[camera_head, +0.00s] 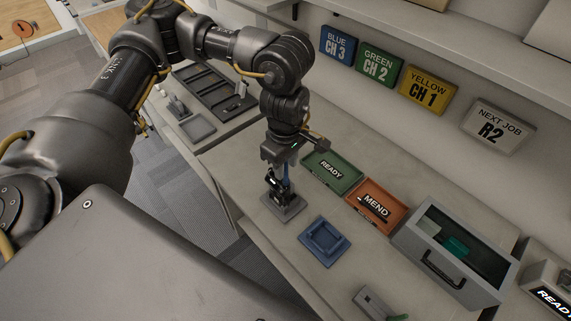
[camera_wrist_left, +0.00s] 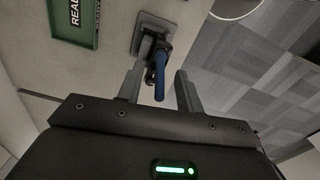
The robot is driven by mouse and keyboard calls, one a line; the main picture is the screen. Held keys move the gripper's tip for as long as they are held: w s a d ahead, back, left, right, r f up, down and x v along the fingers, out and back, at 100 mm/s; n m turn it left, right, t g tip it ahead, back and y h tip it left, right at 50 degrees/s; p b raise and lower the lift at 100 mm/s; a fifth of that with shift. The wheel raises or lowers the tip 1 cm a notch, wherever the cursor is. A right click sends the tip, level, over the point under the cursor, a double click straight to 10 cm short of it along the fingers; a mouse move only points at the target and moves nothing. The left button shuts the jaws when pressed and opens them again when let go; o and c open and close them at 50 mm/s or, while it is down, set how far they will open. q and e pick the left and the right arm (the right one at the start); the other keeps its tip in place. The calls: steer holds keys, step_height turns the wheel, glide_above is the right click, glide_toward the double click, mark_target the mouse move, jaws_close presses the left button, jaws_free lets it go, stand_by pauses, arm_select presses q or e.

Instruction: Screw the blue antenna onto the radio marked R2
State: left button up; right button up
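A dark radio (camera_head: 279,186) stands upright in a grey square holder (camera_head: 284,210) on the counter; its marking is not readable. The blue antenna (camera_head: 287,172) rises at the top of the radio, under my left gripper (camera_head: 284,160). In the left wrist view the blue antenna (camera_wrist_left: 159,78) points up between the two fingers of my left gripper (camera_wrist_left: 159,90), with a gap on each side. The fingers are apart and not closed on it. Whether the antenna is seated in the radio cannot be told. My right gripper is not in view.
A green READY tray (camera_head: 346,181), an orange MEND tray (camera_head: 399,211) and a blue cradle (camera_head: 324,242) lie nearby. A grey bin (camera_head: 408,238) holds something teal. A black slotted rack (camera_head: 211,88) is at the back left. A wall sign (camera_head: 497,126) reads NEXT JOB R2.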

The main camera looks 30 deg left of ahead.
arm_select(q)
steer(key=shift+f, duration=1)
jaws_close()
steer(key=shift+f+m+b, duration=0.1)
steer(key=shift+m+b, duration=1.15)
steer(key=shift+m, duration=1.05)
steer(key=shift+b, duration=0.3)
